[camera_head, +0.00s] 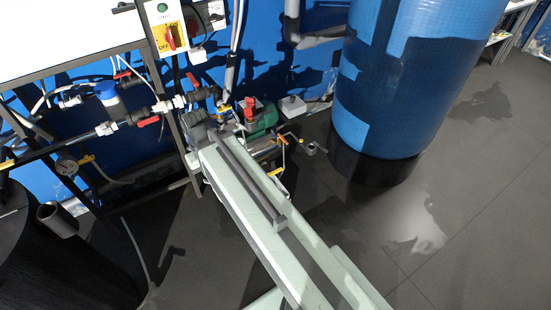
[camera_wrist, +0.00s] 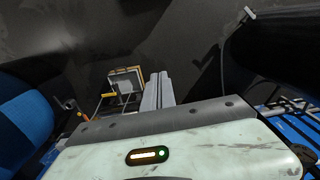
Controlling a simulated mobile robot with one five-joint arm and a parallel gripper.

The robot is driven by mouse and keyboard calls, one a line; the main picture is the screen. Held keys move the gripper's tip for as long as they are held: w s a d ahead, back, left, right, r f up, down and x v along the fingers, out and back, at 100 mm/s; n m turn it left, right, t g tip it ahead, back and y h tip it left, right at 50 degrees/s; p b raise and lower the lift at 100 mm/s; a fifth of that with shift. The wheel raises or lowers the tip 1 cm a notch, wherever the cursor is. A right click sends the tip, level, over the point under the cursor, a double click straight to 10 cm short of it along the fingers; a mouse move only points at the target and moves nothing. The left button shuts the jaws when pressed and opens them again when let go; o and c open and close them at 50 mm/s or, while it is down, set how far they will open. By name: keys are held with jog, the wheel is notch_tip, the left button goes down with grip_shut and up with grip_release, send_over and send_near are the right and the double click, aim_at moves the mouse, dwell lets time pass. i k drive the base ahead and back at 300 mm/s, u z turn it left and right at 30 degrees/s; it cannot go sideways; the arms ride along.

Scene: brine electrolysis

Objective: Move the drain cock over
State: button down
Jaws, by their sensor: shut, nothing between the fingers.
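My gripper (camera_wrist: 158,78) shows in the wrist view as two grey fingers closed together, empty. It is to the right of the lever in that picture and appears apart from it. In the head view my arm hides the gripper.
A large blue tank (camera_head: 415,70) stands to the right of the valve. A green pump (camera_head: 262,119), red-handled valves and pipes crowd the left. A dark drum (camera_head: 70,270) stands at lower left. The floor (camera_head: 460,220) on the right is open.

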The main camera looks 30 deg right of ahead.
aim_at(281, 169)
jog(key=u, duration=0.05)
jog(key=i, duration=0.95)
